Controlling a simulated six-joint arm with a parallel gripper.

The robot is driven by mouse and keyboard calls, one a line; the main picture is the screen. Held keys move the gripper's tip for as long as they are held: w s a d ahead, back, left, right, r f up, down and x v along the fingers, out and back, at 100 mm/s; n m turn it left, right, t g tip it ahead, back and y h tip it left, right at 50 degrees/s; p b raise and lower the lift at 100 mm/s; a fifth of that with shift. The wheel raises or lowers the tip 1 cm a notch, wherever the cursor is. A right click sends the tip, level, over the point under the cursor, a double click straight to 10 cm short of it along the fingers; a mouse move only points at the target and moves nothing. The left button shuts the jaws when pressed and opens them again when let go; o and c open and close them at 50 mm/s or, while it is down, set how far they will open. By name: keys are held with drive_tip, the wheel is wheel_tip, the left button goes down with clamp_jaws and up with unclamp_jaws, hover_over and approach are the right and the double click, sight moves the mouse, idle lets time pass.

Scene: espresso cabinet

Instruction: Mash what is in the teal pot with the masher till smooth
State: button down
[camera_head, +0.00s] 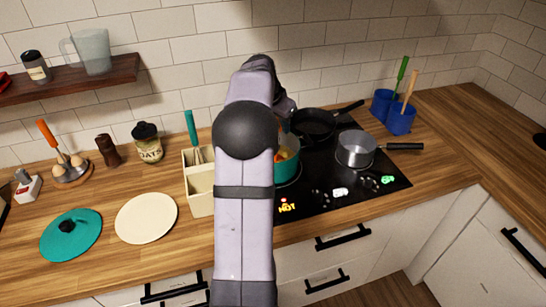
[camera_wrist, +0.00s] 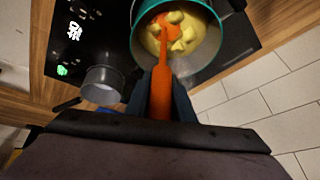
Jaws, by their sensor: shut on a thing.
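The teal pot (camera_head: 290,172) stands on the black cooktop, partly hidden behind my arm. In the wrist view the teal pot (camera_wrist: 140,61) holds several pale yellow chunks (camera_wrist: 184,38) in yellow mash. My gripper (camera_wrist: 168,88) is shut on the handle of an orange tool (camera_wrist: 161,92). The tool reaches into the pot, its orange end among the chunks; I cannot tell for certain that it is the masher. The chunks are distinct lumps.
A black pan (camera_head: 314,123) and a grey saucepan (camera_head: 356,150) stand close on the cooktop (camera_head: 335,198). A cream caddy (camera_head: 200,190) with a teal-handled tool (camera_head: 191,128) is left of my arm. A cream plate (camera_head: 146,218) and teal lid (camera_head: 72,243) lie further left.

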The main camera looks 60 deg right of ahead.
drive_tip(key=shift+r+p, duration=0.3)
drive_tip(key=shift+r, duration=0.45)
drive_tip(key=shift+d, duration=0.1)
drive_tip(key=d+p, duration=0.1)
drive_tip(key=p, duration=0.1)
drive_tip(key=w+d+p, duration=0.1)
drive_tip(key=d+p, duration=0.1)
drive_tip(key=w+d+p, duration=0.1)
drive_tip(key=p, duration=0.1)
drive_tip(key=shift+d, duration=0.15)
drive_tip(key=shift+f, duration=0.2)
